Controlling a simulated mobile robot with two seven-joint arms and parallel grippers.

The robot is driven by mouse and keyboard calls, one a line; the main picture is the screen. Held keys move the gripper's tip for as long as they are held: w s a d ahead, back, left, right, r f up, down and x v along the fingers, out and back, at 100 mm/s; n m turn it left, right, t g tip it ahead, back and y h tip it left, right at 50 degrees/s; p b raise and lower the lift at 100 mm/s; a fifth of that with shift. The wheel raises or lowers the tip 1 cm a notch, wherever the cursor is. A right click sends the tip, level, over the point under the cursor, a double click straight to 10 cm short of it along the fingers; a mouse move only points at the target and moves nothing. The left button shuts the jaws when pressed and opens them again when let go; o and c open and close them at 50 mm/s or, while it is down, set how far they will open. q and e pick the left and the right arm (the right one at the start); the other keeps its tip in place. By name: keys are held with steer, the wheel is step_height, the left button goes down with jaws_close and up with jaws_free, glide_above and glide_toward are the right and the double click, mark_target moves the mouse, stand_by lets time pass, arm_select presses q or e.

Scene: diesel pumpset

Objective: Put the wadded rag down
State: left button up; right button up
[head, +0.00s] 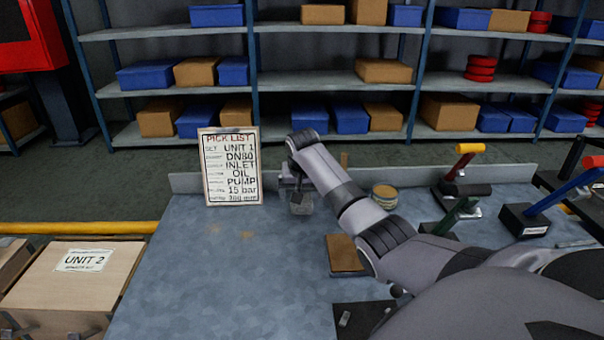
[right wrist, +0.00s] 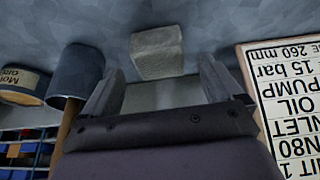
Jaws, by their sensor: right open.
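The wadded rag (right wrist: 157,52) is a pale grey, blocky lump. In the right wrist view it is just past my right gripper's fingertips, against the blue-grey bench top. It also shows in the head view (head: 301,205), low under the end of my right arm near the back of the bench (head: 215,270). My right gripper (right wrist: 160,88) is open, its two fingers apart with a gap between them. The rag seems to rest on the bench, though its contact edge is not clear. My left gripper is not in view.
A pick list board (head: 230,167) stands left of the rag. A mallet (right wrist: 78,78) and a tin (head: 384,195) are on the other side. The bench's left front is clear.

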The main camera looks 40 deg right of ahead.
steer(key=v, duration=0.9)
steer(key=shift+f, duration=0.1)
stand_by(0.3)
